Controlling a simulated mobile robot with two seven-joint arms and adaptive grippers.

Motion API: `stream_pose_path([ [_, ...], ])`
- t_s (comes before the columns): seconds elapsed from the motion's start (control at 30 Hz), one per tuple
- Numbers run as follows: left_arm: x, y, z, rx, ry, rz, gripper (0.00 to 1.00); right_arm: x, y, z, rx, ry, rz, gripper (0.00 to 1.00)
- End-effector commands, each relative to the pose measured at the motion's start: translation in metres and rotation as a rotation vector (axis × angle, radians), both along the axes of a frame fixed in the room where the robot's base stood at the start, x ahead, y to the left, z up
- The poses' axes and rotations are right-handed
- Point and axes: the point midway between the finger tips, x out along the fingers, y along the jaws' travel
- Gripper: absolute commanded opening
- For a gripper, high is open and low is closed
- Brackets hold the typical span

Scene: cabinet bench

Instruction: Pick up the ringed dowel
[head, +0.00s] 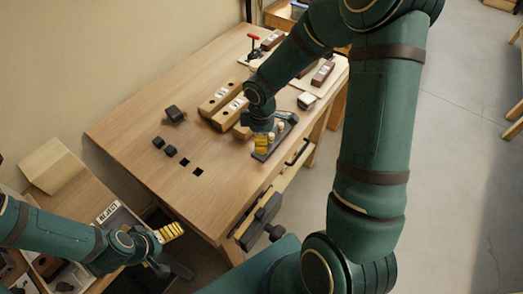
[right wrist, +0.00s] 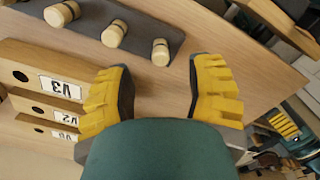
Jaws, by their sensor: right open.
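Three short pale dowels lie or stand on a dark board (right wrist: 150,22) in the right wrist view: a left one (right wrist: 61,13), a middle one (right wrist: 114,33) and a right one (right wrist: 160,52). Darker bands show on them; I cannot tell clearly which is the ringed dowel. In the head view the dark board (head: 259,157) is near the bench's right edge, with a dowel (head: 280,127) on it. My right gripper (right wrist: 158,70) is open and empty, its yellow fingers just short of the right dowel in the picture. My left gripper (head: 168,233) is at the lower left, away from the bench top.
Wooden blocks with labels, one reading V3 (right wrist: 40,84), stand beside the board. The bench (head: 140,125) also holds small dark blocks (head: 165,147), a dark piece (head: 174,115) and a red-handled tool (head: 253,42). A vise (head: 262,215) projects from the front. The bench's left part is mostly clear.

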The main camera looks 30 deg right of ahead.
Motion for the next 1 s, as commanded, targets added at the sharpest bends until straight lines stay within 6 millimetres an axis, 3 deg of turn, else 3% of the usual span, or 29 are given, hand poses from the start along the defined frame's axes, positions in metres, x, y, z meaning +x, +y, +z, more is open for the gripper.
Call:
stream_pose_path([
  [0.4,-0.004,-0.001,-0.012,-0.002,0.008,-0.006,1.00,-0.002,0.000,-0.049,0.001,0.002,0.001,0.53],
  [0.67,-0.004,-0.001,-0.012,-0.002,0.009,-0.007,1.00,-0.001,0.000,-0.051,0.001,-0.001,0.001,0.53],
  [0.9,-0.004,-0.001,-0.012,-0.002,0.009,-0.007,1.00,-0.001,0.000,-0.051,0.001,-0.001,0.001,0.07],
  [1.0,-0.004,-0.001,-0.012,-0.002,0.009,-0.007,1.00,-0.001,0.000,-0.051,0.001,-0.001,0.001,0.02],
])
